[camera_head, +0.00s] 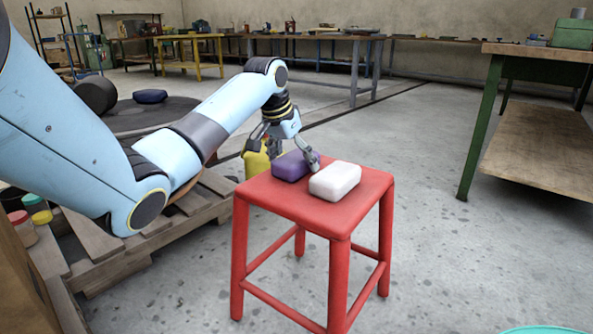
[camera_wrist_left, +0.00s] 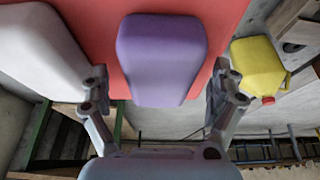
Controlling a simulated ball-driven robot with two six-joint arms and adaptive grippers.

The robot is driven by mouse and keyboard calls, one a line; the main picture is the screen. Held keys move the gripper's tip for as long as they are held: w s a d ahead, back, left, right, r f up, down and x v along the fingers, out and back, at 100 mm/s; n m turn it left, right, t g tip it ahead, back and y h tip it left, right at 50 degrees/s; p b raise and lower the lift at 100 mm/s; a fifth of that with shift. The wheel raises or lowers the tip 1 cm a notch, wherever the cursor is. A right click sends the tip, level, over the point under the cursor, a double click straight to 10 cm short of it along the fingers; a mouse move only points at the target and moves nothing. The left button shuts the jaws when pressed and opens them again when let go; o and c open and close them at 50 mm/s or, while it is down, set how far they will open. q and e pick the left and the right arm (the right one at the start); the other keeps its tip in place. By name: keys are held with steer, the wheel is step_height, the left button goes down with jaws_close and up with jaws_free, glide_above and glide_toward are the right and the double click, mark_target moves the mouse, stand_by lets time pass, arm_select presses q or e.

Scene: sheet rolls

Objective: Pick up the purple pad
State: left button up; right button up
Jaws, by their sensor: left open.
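The purple pad (camera_head: 291,166) lies on the red stool (camera_head: 281,199), on the left part of its seat. In the left wrist view the purple pad (camera_wrist_left: 160,62) sits in the middle, between the two fingers. My left gripper (camera_head: 287,150) is open at the pad, with its fingers spread to either side. It also shows in the left wrist view (camera_wrist_left: 160,85). I cannot tell whether the fingers touch the pad. A white pad (camera_head: 335,180) lies close to the right of the purple one. My right gripper is not in view.
A yellow container (camera_head: 256,163) stands behind the stool on the left. Wooden pallets (camera_head: 150,243) lie at the left. A workbench with green legs (camera_head: 540,120) stands at the right.

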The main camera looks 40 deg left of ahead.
mark_target(299, 154)
arm_select(q)
steer(key=shift+f, duration=0.1)
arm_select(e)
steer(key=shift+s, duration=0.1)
arm_select(q)
steer(key=c, duration=1.2)
steer(key=shift+c, duration=0.2)
